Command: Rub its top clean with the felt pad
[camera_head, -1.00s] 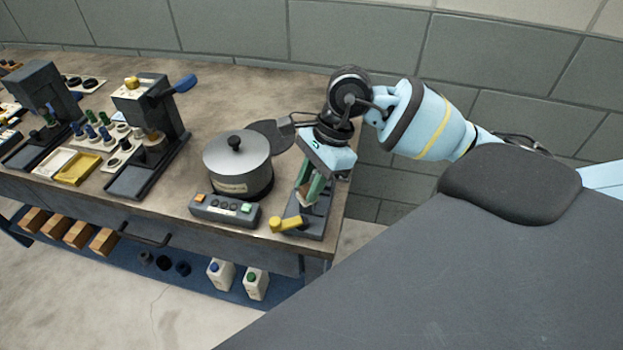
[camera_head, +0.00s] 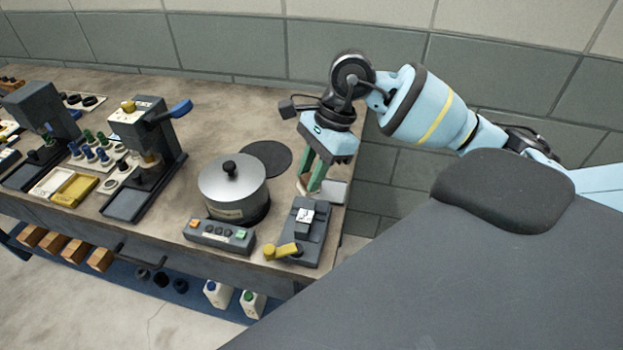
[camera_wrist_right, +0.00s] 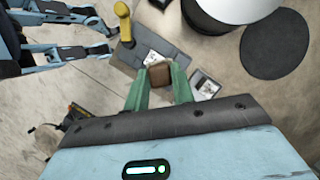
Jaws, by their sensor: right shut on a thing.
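My right gripper (camera_head: 312,180) is shut on a small brown block, the felt pad (camera_wrist_right: 160,72), between its green fingers. It hangs behind a grey fixture (camera_head: 314,252) with a yellow handle (camera_head: 283,250) at the table's front right corner. A small block (camera_head: 305,217) with a pale, dark-marked top sits on that fixture. The pale top shows partly past the fingers in the right wrist view (camera_wrist_right: 151,57). The pad appears apart from the block.
A lidded metal pot (camera_head: 232,185) stands left of the fixture, behind a button box (camera_head: 217,235). A round dark mat (camera_head: 265,158) lies behind the pot. A pale square piece (camera_head: 333,193) lies beside the gripper at the right edge. Two presses (camera_head: 150,140) (camera_head: 42,115) stand farther left.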

